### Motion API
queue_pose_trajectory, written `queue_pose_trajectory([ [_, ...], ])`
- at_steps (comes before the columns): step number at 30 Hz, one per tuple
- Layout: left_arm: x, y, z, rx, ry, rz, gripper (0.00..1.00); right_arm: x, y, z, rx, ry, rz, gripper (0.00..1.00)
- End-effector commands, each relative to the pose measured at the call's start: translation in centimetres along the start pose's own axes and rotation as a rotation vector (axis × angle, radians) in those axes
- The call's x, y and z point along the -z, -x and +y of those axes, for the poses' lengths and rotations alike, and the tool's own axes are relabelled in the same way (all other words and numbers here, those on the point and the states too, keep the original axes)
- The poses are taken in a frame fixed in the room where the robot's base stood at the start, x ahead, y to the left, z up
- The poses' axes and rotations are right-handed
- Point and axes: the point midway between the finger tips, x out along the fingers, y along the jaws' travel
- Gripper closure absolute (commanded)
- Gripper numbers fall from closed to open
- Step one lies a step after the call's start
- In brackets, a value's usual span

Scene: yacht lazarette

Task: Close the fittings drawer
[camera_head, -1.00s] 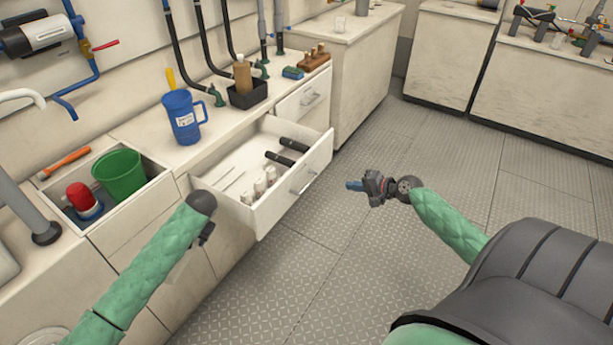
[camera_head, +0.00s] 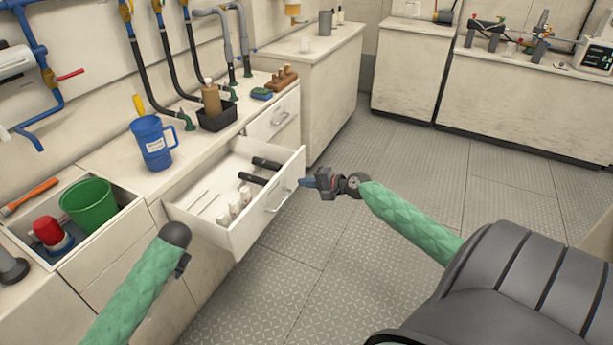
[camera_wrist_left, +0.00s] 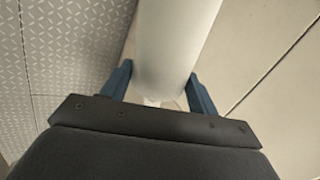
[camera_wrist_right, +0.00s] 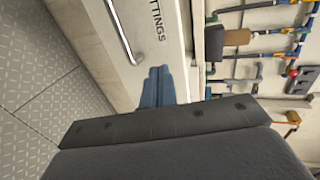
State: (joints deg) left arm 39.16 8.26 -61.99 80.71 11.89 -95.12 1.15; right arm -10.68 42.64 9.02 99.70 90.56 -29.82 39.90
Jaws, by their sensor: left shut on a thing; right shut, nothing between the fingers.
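The fittings drawer (camera_head: 262,215) is pulled out of the counter, with its handle (camera_head: 277,201) on the front face. Its front also shows in the right wrist view (camera_wrist_right: 160,62), with part of the label reading "TTINGS". Inside lie black cylinders, small white fittings and thin rods. My right gripper (camera_head: 306,183) is shut and empty, its fingertips at the right end of the drawer front; I cannot tell if they touch. My left gripper (camera_wrist_left: 158,88) is shut on a white cylinder (camera_wrist_left: 172,45); in the head view the left arm hides most of it.
A blue jug (camera_head: 153,143) stands on the counter above the drawer. A sink-like recess at left holds a green bucket (camera_head: 88,204) and a red-topped item (camera_head: 48,232). A shut drawer (camera_head: 272,118) is farther along. The floor (camera_head: 330,260) is clear.

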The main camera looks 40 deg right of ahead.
Motion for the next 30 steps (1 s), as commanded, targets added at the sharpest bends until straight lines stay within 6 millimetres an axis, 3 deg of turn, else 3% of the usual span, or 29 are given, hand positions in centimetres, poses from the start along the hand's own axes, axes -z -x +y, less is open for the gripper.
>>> queue_pose_trajectory([
  [6,0.0,0.6,-0.3,0.000,0.000,0.000,0.64,0.0,-2.8,-0.3,0.001,0.001,0.000,1.00],
  [15,0.0,1.2,-0.6,0.000,0.000,0.000,0.64,0.1,-5.6,-1.1,0.000,0.001,0.000,1.00],
  [30,0.0,1.3,-0.6,0.000,0.000,0.000,0.64,0.0,-6.2,-1.2,-0.001,0.001,0.000,1.00],
])
